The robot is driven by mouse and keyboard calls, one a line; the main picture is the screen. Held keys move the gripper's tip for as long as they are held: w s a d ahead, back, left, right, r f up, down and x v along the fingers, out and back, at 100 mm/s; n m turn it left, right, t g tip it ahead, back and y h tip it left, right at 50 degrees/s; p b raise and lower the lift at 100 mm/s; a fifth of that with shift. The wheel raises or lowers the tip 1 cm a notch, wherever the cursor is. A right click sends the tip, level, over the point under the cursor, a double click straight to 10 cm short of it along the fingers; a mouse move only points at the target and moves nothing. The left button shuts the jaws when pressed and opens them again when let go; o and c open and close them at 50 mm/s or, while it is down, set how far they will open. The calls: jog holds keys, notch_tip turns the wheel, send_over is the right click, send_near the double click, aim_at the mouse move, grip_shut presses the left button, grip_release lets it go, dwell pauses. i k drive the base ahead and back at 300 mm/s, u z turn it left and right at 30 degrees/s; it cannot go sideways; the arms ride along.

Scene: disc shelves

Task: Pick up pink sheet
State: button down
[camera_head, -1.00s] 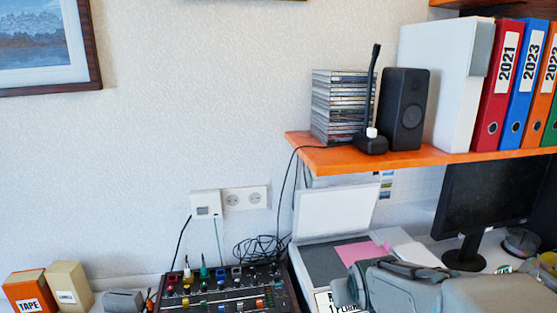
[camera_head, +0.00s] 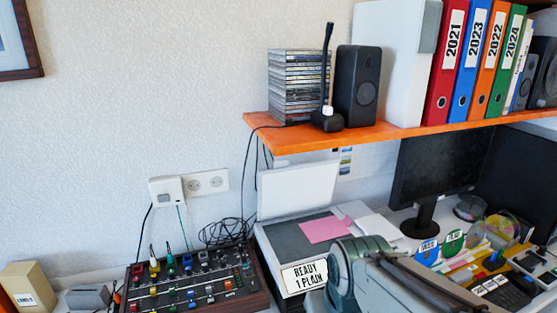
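The pink sheet (camera_head: 325,229) lies flat on the dark glass of an open flatbed scanner (camera_head: 286,237), left of some white paper (camera_head: 377,227). The scanner's white lid (camera_head: 297,190) stands raised behind it. A label reading "READY 1 PLAIN" (camera_head: 304,275) is on the scanner's front. My grey arm reaches in from the lower right, in front of the scanner and below the pink sheet. My gripper's fingers cannot be made out, so whether it is open or shut is not visible.
An orange shelf (camera_head: 400,133) with CDs (camera_head: 297,87), a speaker (camera_head: 357,87) and binders (camera_head: 446,62) overhangs the desk. A mixer (camera_head: 190,280) is left of the scanner. A monitor (camera_head: 436,172) and a cluttered tray (camera_head: 480,270) are at the right.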

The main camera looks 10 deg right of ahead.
aim_at(326, 229)
jog(key=k, duration=0.5)
jog(key=u, duration=1.65)
jog(key=k, duration=0.8)
jog(key=z, duration=1.3)
jog(key=i, duration=0.5)
